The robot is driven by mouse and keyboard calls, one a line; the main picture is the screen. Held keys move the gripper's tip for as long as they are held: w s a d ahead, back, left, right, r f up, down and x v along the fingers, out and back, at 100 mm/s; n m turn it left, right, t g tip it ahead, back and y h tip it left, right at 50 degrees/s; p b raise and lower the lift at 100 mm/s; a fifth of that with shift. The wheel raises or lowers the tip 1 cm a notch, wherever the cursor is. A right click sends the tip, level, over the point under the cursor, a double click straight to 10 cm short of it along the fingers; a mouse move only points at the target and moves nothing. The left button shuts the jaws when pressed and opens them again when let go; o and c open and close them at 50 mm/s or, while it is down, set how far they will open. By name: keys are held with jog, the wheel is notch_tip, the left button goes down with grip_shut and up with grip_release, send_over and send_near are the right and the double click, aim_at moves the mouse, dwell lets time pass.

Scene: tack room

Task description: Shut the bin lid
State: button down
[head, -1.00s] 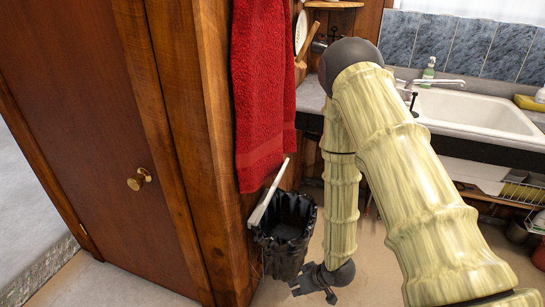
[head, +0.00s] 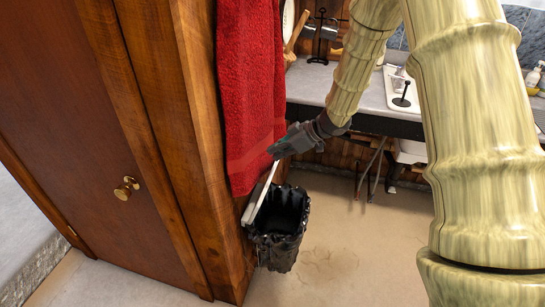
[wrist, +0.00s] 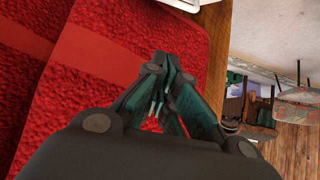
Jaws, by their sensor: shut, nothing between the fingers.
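The bin (head: 281,228) stands on the floor against the wooden cabinet side, lined with a black bag and open at the top. Its white lid (head: 260,196) is raised, tilted up on the left side against the cabinet. My gripper (head: 274,152) is just above the lid's upper end, in front of the red towel's lower edge. The gripper (wrist: 165,100) is shut and empty in the wrist view, with red towel behind it. I cannot tell whether it touches the lid or the towel.
A red towel (head: 249,90) hangs on the cabinet side directly above the bin. The wooden cabinet door with a brass knob (head: 126,188) is at left. The counter (head: 330,86) is at the back. Floor right of the bin is clear.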

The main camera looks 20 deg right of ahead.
jog(key=a+f+p, duration=0.1)
jog(key=f, duration=0.1)
jog(key=w+a+f+p, duration=0.1)
jog(key=f, duration=0.2)
jog(key=w+a+f+p, duration=0.1)
jog(key=f, duration=0.1)
jog(key=shift+w+a+f, duration=0.1)
jog(key=shift+f, duration=0.2)
jog(key=shift+s+d+f, duration=0.2)
jog(key=shift+d+f, duration=0.05)
jog(key=shift+d, duration=0.05)
jog(key=shift+f, duration=0.1)
jog(key=shift+s, duration=0.1)
